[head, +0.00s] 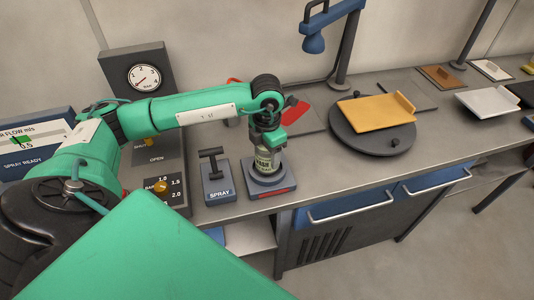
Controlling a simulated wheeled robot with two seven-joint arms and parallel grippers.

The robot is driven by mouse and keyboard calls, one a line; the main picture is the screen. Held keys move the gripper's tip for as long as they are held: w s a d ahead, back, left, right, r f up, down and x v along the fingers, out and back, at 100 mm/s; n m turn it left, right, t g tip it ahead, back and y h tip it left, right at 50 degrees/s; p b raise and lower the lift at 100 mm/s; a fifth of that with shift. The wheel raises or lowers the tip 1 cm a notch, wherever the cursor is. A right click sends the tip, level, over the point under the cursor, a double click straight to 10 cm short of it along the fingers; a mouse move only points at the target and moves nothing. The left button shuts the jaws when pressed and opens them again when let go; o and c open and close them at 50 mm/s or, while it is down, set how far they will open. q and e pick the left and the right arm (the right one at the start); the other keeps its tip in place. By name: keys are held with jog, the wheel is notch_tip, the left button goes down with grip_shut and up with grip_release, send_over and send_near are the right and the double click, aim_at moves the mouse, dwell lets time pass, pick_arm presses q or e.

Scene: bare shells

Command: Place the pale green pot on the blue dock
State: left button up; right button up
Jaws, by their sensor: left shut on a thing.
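The pale green pot (264,163) is a small jar with dark lettering on its side. My left gripper (267,146) points down from above and is shut on its upper part, which the gripper hides. The pot is upright over the blue dock (256,187), a low square block with a round top and a red strip on its front. The pot's bottom looks to be at the dock's round top; I cannot tell whether it rests there or hangs just above. My right gripper is not in view.
A blue spray block (218,190) with a black T-handle stands just left of the dock. A gauge panel (145,85) is behind my left arm. To the right, a dark turntable (345,133) holds an orange tray (375,113) below a blue lamp (314,42). The bench front edge is close.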

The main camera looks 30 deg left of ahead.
pick_arm(q)
jog(key=shift+f, duration=0.95)
jog(key=shift+f, duration=0.1)
jog(key=o, duration=0.8)
jog(key=shift+f, duration=0.1)
jog(key=o, duration=0.4)
